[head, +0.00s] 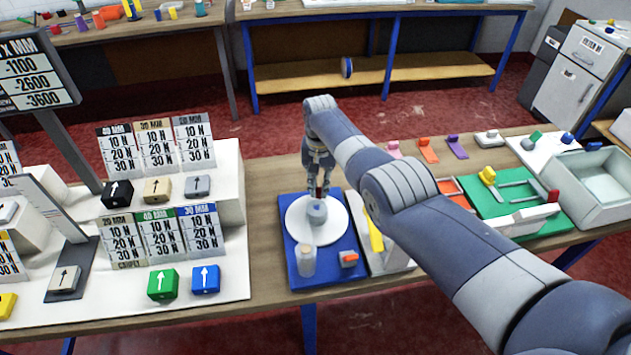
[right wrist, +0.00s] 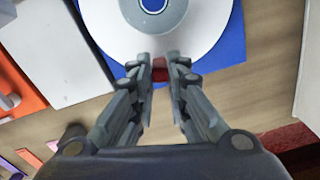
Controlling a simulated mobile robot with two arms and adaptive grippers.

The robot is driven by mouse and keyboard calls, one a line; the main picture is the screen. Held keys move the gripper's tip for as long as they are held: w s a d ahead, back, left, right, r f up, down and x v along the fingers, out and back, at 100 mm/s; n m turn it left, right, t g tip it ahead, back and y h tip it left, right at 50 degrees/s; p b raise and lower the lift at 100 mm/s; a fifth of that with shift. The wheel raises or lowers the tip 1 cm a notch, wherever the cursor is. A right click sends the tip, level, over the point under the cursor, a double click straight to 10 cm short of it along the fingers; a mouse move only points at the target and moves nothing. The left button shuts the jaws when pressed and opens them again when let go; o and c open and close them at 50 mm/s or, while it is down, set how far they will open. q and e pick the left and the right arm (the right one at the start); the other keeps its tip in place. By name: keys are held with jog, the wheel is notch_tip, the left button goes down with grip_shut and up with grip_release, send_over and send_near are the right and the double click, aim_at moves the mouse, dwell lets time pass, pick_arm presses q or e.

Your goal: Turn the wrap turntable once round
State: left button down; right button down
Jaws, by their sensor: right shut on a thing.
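The wrap turntable is a round white disc (head: 298,226) on a blue base (head: 340,276) on the wooden bench. A grey round object (head: 317,213) stands at the disc's middle. My right gripper (head: 319,190) reaches down at the disc's far edge. In the right wrist view, the white disc (right wrist: 108,28) and blue base (right wrist: 236,42) fill the top, and my right gripper (right wrist: 160,62) is shut on a small red knob (right wrist: 159,73) at the disc's rim. The fingers hide the knob's sides. My left gripper is not in view.
A pale cylinder (head: 307,261) and a grey block with an orange top (head: 348,259) stand on the base's near part. Label cards and arrow blocks (head: 163,284) fill the left. A green tray (head: 489,212) and pale bin (head: 597,180) lie right.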

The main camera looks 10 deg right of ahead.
jog(key=shift+s+d+m+p, duration=0.15)
jog(key=shift+d+m+p, duration=0.35)
jog(key=shift+m, duration=0.2)
dwell(0.4)
jog(key=c, duration=1.6)
grip_release()
jog(key=shift+s, duration=0.1)
jog(key=shift+o, duration=0.2)
notch_tip(320, 180, up, 12)
